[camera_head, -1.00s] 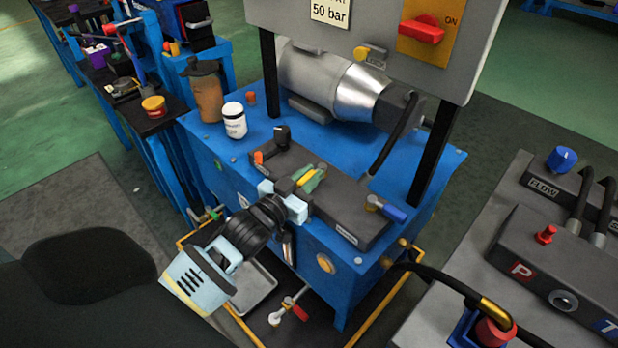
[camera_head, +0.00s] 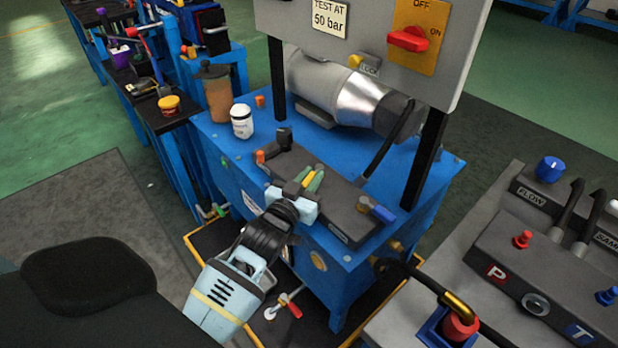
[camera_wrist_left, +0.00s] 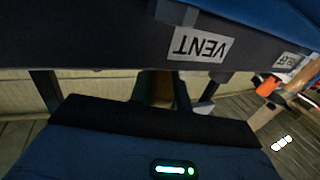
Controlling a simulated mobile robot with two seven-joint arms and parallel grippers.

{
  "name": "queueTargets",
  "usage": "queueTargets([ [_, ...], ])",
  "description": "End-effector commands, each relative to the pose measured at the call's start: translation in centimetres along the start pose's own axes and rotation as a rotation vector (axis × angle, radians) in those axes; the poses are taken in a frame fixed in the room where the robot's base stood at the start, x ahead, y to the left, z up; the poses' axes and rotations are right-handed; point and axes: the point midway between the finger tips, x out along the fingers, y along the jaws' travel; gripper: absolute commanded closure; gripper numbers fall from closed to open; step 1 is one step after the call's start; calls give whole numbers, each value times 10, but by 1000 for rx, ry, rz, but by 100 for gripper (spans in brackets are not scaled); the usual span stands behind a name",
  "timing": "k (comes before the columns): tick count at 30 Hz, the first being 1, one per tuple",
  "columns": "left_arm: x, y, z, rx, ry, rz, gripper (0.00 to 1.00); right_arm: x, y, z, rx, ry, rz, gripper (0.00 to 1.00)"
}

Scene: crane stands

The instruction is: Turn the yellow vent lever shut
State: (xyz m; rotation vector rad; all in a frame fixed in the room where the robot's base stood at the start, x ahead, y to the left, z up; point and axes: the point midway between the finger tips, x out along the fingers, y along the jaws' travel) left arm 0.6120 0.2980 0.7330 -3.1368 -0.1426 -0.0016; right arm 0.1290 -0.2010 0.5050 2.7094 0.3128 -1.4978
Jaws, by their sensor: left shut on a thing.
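The yellow vent lever (camera_head: 307,182) is on the dark valve block (camera_head: 345,205) at the front of the blue bench, beside green handles. My left gripper (camera_head: 293,195) is at the block's front edge, shut on the lever; its pale fingers hide most of the hold. In the left wrist view, the VENT label (camera_wrist_left: 202,45) shows upside down on the block's face, and a shadowed brownish piece (camera_wrist_left: 160,88) shows between dark finger parts. My right gripper is not in view.
A black knob (camera_head: 284,138) and an orange-tipped lever (camera_head: 268,155) stand to the left on the block, a blue-handled lever (camera_head: 380,212) to the right. A white jar (camera_head: 242,121) and a brown bottle (camera_head: 217,95) stand behind. A grey panel (camera_head: 365,30) hangs above.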

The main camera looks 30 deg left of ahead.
Motion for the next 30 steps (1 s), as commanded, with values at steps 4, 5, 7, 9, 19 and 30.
queueTargets([
  [4,1,2,-5,-2,10,-28,100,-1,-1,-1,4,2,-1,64],
  [5,1,2,-5,-2,9,-32,100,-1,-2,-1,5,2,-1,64],
  [7,1,2,-5,-1,8,-36,100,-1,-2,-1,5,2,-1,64],
  [9,1,2,-5,0,8,-37,100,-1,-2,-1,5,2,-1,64],
  [19,0,2,-4,0,6,-36,68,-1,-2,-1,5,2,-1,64],
  [30,-2,3,-1,0,0,-35,60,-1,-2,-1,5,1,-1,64],
])
